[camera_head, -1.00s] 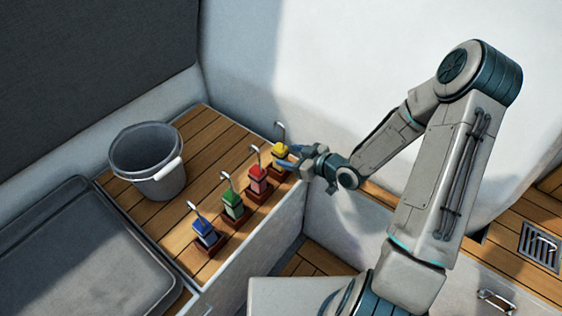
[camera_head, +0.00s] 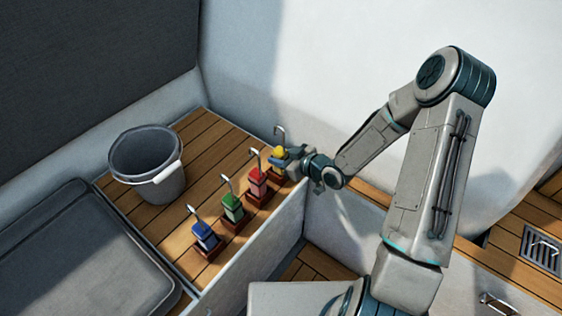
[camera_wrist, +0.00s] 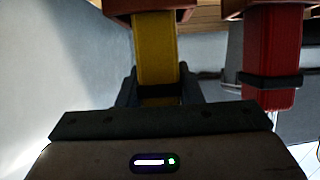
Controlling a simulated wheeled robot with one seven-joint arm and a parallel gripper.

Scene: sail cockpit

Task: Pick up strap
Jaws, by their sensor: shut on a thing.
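Several coloured straps with metal hooks stand in brown blocks in a row on the wooden bench. The yellow strap (camera_head: 278,152) is at the far end of the row, beside the red strap (camera_head: 256,174). My gripper (camera_head: 285,156) is at the yellow strap, with its fingers shut around it. In the wrist view the yellow strap (camera_wrist: 155,50) runs between my gripper's fingers (camera_wrist: 158,92), with its brown block above it. The red strap (camera_wrist: 272,55) hangs to the right there, apart from the fingers. The yellow strap's lower part is partly hidden by the gripper in the head view.
The green strap (camera_head: 232,207) and blue strap (camera_head: 204,235) stand nearer along the bench (camera_head: 205,128). A grey bucket (camera_head: 150,185) with a white handle grip stands left of the row. A white wall (camera_head: 370,70) rises close behind the yellow strap.

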